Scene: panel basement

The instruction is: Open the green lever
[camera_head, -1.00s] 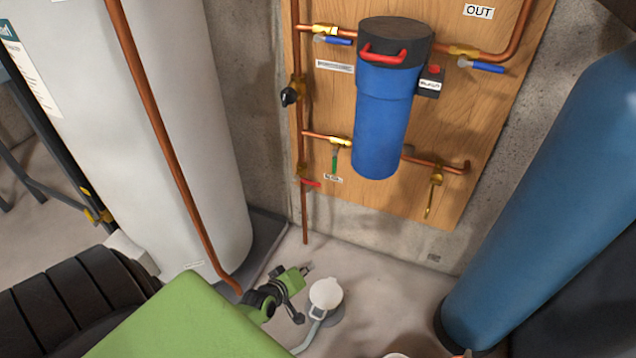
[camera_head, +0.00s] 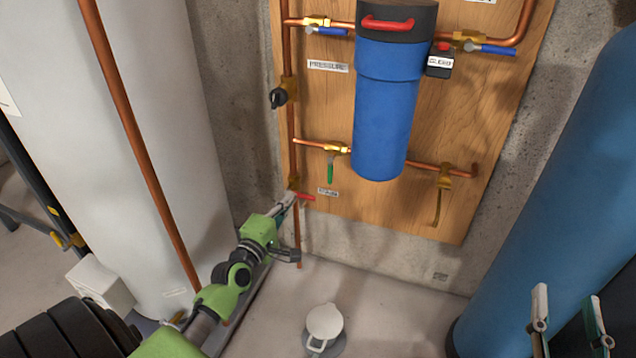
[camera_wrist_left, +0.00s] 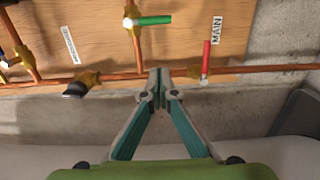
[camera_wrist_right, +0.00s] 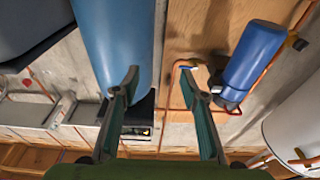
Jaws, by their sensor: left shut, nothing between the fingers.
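The green lever (camera_head: 330,172) hangs straight down from a brass valve on the lower copper pipe, left of the blue filter housing. In the left wrist view the green lever (camera_wrist_left: 153,20) lies sideways above the gripper. My left gripper (camera_head: 289,198) is shut and empty, beside the vertical pipe near the red lever and below left of the green lever. In the left wrist view its closed fingertips (camera_wrist_left: 160,74) overlap the pipe; contact cannot be told. My right gripper (camera_head: 568,300) is open and empty at the lower right, far from the lever.
A red lever (camera_head: 305,197) sits close to my left fingertips. The blue filter housing (camera_head: 388,110) stands out from the wooden board (camera_head: 455,105). A white tank (camera_head: 165,130) is at left and a blue tank (camera_head: 560,200) at right. A white round object (camera_head: 324,322) is on the floor.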

